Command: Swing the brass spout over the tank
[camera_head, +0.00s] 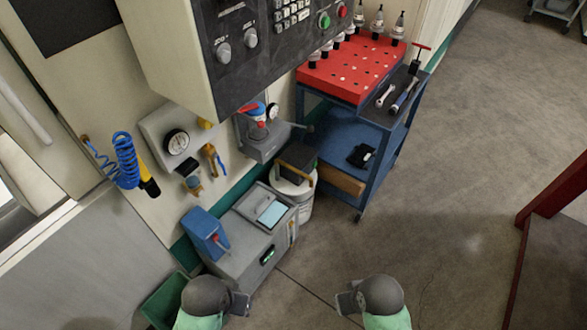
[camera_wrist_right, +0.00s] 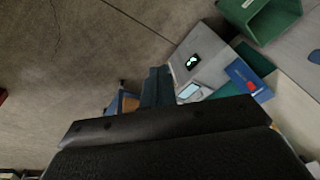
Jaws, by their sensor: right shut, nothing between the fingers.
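The tank appears to be the grey box (camera_head: 248,262) on the floor against the wall, with a pale blue opening (camera_head: 272,213) in its top. It also shows in the right wrist view (camera_wrist_right: 207,72). A brass-coloured bar that looks like the spout (camera_head: 298,175) lies across a dark block on a white drum (camera_head: 298,206), just beyond the tank and off its opening. My left gripper (camera_head: 240,303) is in front of the tank, apart from it; its jaw state is unclear. My right gripper (camera_head: 345,301) is shut and empty, to the right over bare floor.
A blue cart (camera_head: 365,172) with a red tool rack stands behind the drum. A blue box (camera_head: 205,236) and a green bin (camera_head: 163,302) are left of the tank. A grey control panel (camera_head: 255,55) overhangs the wall fittings.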

